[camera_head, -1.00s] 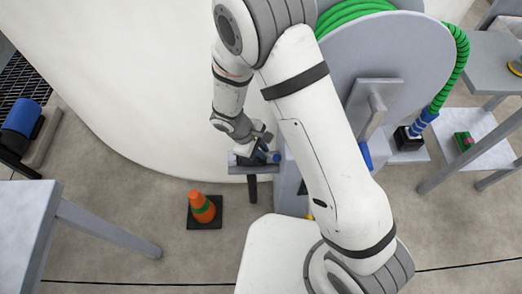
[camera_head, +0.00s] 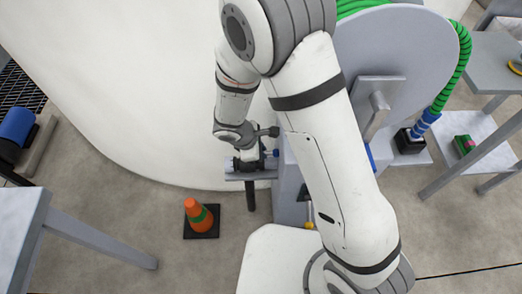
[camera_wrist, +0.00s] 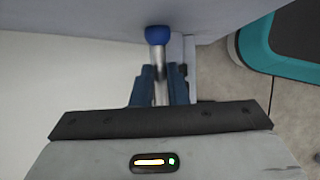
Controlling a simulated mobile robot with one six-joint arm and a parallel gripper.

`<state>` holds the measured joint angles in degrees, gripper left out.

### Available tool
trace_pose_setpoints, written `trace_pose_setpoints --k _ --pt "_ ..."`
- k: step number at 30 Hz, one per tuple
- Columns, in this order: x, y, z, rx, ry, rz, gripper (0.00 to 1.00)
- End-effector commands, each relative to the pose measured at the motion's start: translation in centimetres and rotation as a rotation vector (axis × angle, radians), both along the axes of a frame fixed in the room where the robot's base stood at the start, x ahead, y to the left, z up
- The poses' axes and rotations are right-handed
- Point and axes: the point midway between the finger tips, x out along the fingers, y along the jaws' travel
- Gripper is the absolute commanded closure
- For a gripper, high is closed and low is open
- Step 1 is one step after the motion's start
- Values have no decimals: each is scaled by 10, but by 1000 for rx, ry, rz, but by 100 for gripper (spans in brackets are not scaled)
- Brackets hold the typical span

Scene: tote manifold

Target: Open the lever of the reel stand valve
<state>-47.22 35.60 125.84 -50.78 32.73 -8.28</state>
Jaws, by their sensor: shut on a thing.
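The lever shows in the wrist view as a silver rod (camera_wrist: 160,62) with a round blue knob (camera_wrist: 158,34). My gripper (camera_wrist: 159,84) has its two dark blue fingers shut on the rod, with the knob beyond the fingertips. In the head view my gripper (camera_head: 249,163) is low, at the left side of the grey reel stand (camera_head: 289,195), over a small grey ledge (camera_head: 236,177). A small blue part (camera_head: 271,153) shows beside it. My wrist and arm hide most of the valve body, so the lever's angle is unclear.
The reel's grey disc (camera_head: 430,60) carries a green hose (camera_head: 456,75) at the right. An orange cone (camera_head: 200,217) stands on the floor below the ledge. A large white curved wall (camera_head: 130,100) is behind my gripper. A grey table (camera_head: 20,225) stands at the left.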

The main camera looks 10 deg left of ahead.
Motion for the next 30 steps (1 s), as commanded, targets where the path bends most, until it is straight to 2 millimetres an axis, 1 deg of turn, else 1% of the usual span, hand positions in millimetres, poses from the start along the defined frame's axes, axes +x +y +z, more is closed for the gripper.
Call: trace_pose_setpoints --k 6,7,15,23,26,30 --pt "1 0 1 1 -1 2 100" --pt "1 0 1 1 -1 2 86" --pt "1 0 0 0 -1 0 65" --pt "0 1 3 0 -2 1 65" --pt "-3 5 14 2 -2 2 65" --pt "-9 13 37 2 -4 3 65"
